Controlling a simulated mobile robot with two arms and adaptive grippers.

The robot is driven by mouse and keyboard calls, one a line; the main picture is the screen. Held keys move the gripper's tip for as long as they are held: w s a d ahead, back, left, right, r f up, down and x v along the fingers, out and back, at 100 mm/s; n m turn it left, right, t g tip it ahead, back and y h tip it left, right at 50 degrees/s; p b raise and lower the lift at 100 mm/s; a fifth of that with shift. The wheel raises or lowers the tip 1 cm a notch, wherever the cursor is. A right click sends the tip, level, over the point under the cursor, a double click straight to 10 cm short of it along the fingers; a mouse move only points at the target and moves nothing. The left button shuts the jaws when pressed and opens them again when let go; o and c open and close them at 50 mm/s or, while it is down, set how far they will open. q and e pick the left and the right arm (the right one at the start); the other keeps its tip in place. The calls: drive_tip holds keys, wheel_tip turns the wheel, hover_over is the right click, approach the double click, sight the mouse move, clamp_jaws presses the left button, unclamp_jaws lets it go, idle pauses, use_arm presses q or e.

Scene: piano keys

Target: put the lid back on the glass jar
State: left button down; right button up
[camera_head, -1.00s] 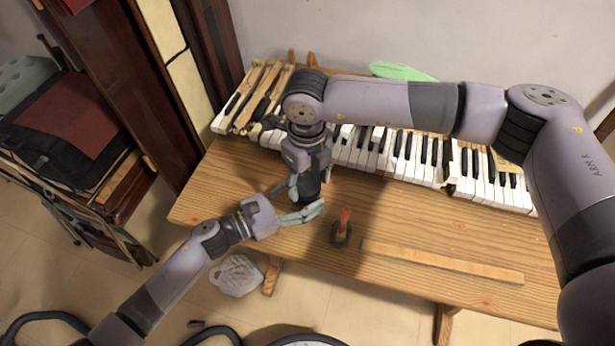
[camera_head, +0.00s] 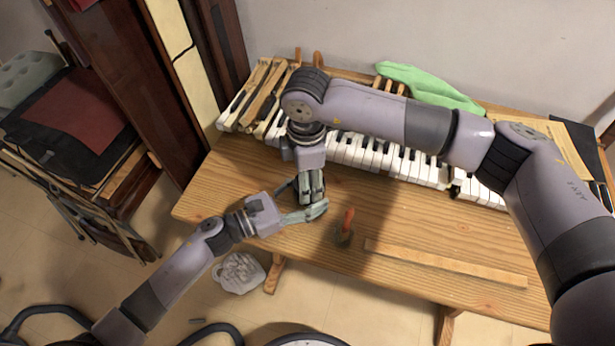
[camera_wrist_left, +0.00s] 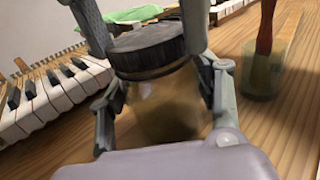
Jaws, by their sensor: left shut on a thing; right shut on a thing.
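The glass jar (camera_wrist_left: 165,112) stands between the fingers of my left gripper (camera_wrist_left: 165,92) in the left wrist view. It looks blurred and brownish. My left gripper also shows in the head view (camera_head: 308,207), reaching in low from the left, and is shut on the jar. The dark round lid (camera_wrist_left: 147,50) is directly above the jar mouth. My right gripper (camera_head: 313,198) points down from above, and its fingers (camera_wrist_left: 143,30) are shut on the lid from both sides. I cannot tell whether the lid is seated or just above the rim.
A red-handled brush (camera_head: 348,218) stands in a small glass (camera_wrist_left: 262,80) right of the jar. A wooden strip (camera_head: 445,263) lies near the front edge of the table (camera_head: 400,215). Piano keys (camera_head: 375,155) and a green cloth (camera_head: 430,88) are behind.

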drive_tip(key=m, duration=0.3)
drive_tip(key=shift+a+m, duration=0.2)
drive_tip(key=shift+m, duration=0.1)
drive_tip(key=shift+w+d+m, duration=0.15)
drive_tip(key=shift+m, duration=0.55)
drive_tip(key=o, duration=0.8)
drive_tip(key=shift+c, duration=0.2)
drive_tip(key=shift+r, duration=2.25)
drive_tip(key=shift+c, duration=0.4)
